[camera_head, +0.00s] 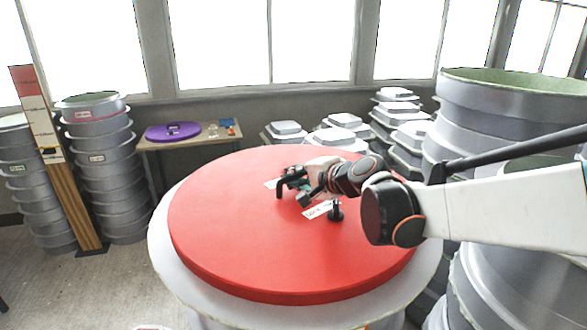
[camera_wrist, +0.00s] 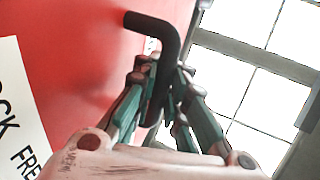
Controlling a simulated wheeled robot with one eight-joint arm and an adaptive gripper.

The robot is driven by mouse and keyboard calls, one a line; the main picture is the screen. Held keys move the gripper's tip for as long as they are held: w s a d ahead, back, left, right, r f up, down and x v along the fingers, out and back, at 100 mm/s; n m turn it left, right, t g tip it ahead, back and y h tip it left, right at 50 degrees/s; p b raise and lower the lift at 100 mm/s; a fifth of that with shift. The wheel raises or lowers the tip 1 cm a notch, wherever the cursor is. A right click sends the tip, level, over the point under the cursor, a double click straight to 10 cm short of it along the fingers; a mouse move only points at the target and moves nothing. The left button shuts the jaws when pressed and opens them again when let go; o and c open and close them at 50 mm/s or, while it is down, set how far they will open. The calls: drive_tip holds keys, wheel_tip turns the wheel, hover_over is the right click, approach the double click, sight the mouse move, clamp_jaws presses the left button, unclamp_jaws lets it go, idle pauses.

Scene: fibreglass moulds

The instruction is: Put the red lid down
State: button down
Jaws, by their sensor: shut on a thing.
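The red lid (camera_head: 235,240) is a large round disc over a pale grey round mould (camera_head: 162,262) in the head view. I cannot tell whether it touches the mould's rim or hovers just above it. It carries two black handles and white labels. My gripper (camera_head: 293,183) is shut on the far black handle (camera_head: 281,189), near the lid's middle. In the wrist view, the bent black handle (camera_wrist: 152,27) passes between the green-and-black fingers (camera_wrist: 160,95). The other handle (camera_head: 336,211) stands free, nearer to me.
Stacked grey moulds stand at left (camera_head: 105,170) and right (camera_head: 515,110). A wooden table (camera_head: 205,138) at the back holds a purple lid (camera_head: 172,131). A tall wooden post (camera_head: 60,165) stands by the left stack. Floor (camera_head: 110,290) is clear at the lower left.

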drive_tip(key=c, duration=1.6)
unclamp_jaws()
drive_tip(key=shift+s, duration=0.1)
drive_tip(key=b+v, duration=0.1)
drive_tip(key=v, duration=1.1)
drive_tip(key=shift+r, duration=0.1)
